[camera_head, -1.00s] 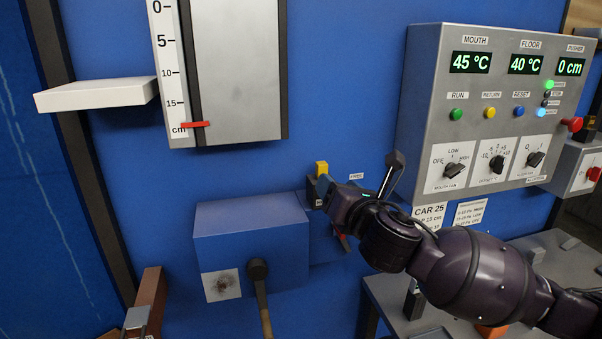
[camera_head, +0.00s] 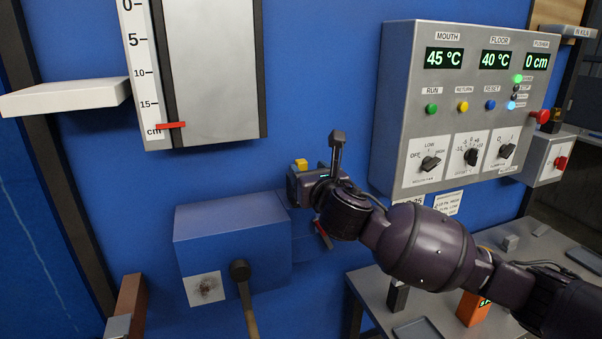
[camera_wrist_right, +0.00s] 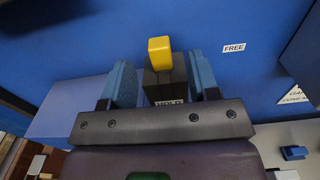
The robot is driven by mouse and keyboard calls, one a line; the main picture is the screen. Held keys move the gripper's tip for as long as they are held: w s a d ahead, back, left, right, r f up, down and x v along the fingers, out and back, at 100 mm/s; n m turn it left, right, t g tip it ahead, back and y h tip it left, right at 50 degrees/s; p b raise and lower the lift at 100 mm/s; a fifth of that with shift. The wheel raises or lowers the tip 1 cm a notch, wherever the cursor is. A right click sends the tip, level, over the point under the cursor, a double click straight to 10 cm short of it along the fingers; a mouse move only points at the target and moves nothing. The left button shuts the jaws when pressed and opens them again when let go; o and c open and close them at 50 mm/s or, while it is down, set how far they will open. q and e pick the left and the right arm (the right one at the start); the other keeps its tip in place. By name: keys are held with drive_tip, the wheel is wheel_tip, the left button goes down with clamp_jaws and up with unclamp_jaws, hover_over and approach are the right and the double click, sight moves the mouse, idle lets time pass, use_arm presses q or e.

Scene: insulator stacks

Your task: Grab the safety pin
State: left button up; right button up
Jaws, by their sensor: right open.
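A yellow knob (camera_head: 301,165) stands on a dark block beside the blue box (camera_head: 235,235) on the wall. In the right wrist view the yellow knob (camera_wrist_right: 160,56) tops a black block (camera_wrist_right: 165,88) labelled HOLD. No part is marked as the safety pin, so I cannot tell whether this is it. My right gripper (camera_wrist_right: 161,75) is open, with its blue fingers either side of the black block. A gap shows at the left finger; the right finger looks close to the block. In the head view the wrist hides part of the block. My left gripper is out of view.
A small red piece (camera_head: 323,235) sits below my right wrist. A lever (camera_head: 244,285) hangs in front of the blue box. The control panel (camera_head: 400,110) is at the right, above a grey table (camera_head: 370,285). A FREE label (camera_wrist_right: 234,48) is right of the knob.

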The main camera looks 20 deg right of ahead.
sight(303, 164)
drive_tip(key=shift+w+a+r, duration=0.1)
drive_tip(key=shift+w, duration=2.35)
clamp_jaws()
drive_tip(key=shift+r, duration=0.1)
